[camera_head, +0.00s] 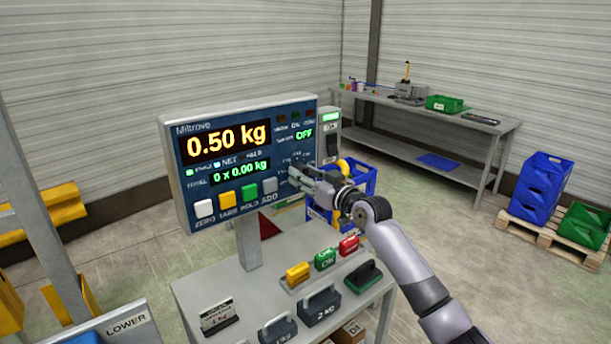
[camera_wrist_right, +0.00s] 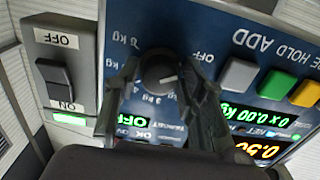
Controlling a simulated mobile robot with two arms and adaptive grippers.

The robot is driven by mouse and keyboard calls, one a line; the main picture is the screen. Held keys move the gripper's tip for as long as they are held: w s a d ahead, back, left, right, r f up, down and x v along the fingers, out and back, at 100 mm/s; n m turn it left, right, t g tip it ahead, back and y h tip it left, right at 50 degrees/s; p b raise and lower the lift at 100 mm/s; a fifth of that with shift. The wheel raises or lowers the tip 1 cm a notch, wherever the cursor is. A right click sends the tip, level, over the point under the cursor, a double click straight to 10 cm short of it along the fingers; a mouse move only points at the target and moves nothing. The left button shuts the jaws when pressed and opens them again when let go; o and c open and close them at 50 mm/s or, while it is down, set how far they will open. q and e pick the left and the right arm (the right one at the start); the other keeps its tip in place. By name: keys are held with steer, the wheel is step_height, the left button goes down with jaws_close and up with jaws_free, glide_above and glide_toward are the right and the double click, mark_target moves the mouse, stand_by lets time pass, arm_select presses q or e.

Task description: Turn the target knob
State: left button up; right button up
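The target knob (camera_wrist_right: 160,72) is a dark round dial on the blue face of the scale display (camera_head: 172,160). In the right wrist view its white pointer line points right, and kg marks and OFF are printed around it. My right gripper (camera_wrist_right: 162,75) has one finger on each side of the knob, with narrow gaps seeming to show between fingers and knob. In the head view the right gripper (camera_head: 298,178) is at the panel's lower right and hides the knob. The small green readout beside TARGET shows OFF. My left gripper is not in view.
A grey switch box (camera_head: 329,135) is beside the display's right edge. White, yellow, green and grey buttons (camera_head: 227,199) line its bottom. Below, a grey cart (camera_head: 255,290) carries weights and coloured blocks. A workbench (camera_head: 440,115) and blue crates (camera_head: 540,185) stand further right.

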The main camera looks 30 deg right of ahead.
steer(key=c, duration=0.7)
steer(key=shift+c, duration=0.2)
steer(key=shift+r+m, duration=0.1)
steer(key=shift+m, duration=0.3)
steer(key=m+p, duration=0.1)
steer(key=m, duration=0.1)
steer(key=shift+m+p, duration=1.1)
steer(key=shift+m, duration=1.3)
steer(key=o, duration=1.1)
steer(key=shift+o, duration=0.2)
